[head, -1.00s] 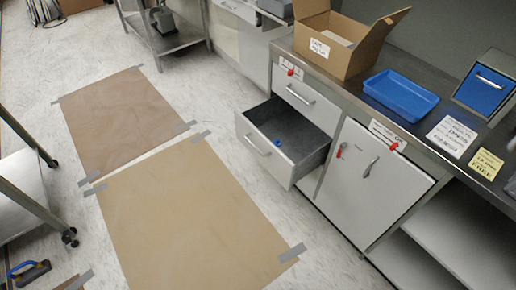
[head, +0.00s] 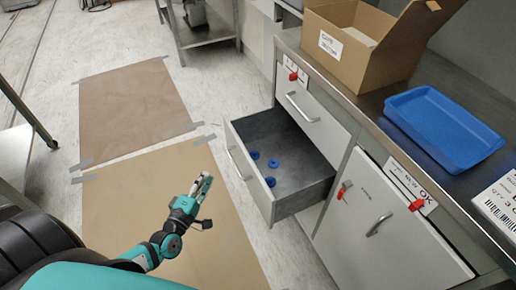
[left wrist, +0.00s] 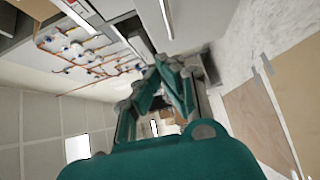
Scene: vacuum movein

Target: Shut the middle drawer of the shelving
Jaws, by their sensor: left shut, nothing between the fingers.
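The middle drawer (head: 240,165) of the shelving stands pulled out in the head view, below a shut top drawer (head: 308,108). Several small blue round pieces (head: 271,163) lie on its grey floor. My left gripper (head: 205,180) is shut and empty, a little to the left of the drawer's front, apart from it. My right gripper is not in view.
A shut cabinet door (head: 375,225) with a handle is right of the drawer. An open cardboard box (head: 345,55) and a blue tray (head: 445,128) sit on the metal counter. Brown floor sheets (head: 135,110) are taped down left of the drawer. A metal cart (head: 15,150) stands at the left edge.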

